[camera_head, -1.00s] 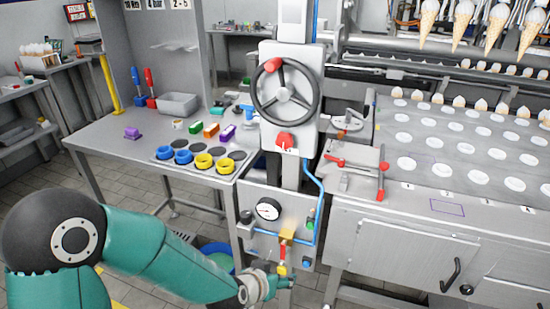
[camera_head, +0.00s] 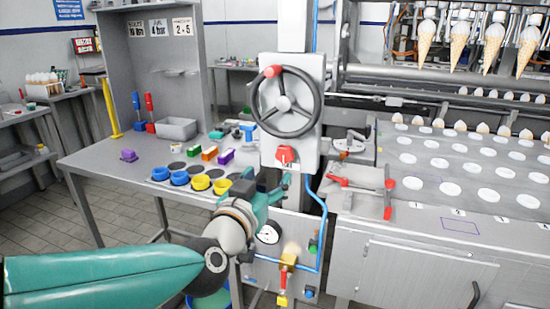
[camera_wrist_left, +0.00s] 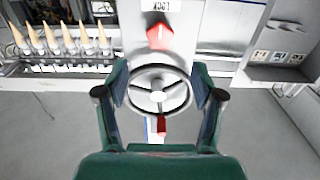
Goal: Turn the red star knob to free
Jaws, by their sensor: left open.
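The red star knob (camera_head: 286,155) sits on the white column panel, below the grey handwheel (camera_head: 285,103) with its red handle. In the left wrist view the picture is upside down, and the red knob (camera_wrist_left: 159,37) shows beyond the fingertips, beside a label reading LOCK. My left gripper (camera_head: 268,186) is just below and to the left of the knob in the head view, apart from it. In the left wrist view the left gripper (camera_wrist_left: 160,82) is open and empty, with the handwheel (camera_wrist_left: 160,91) showing between its fingers. My right gripper is not in view.
A red-handled lever (camera_head: 388,198) stands to the right. Blue and yellow rings (camera_head: 200,182) lie on the left bench.

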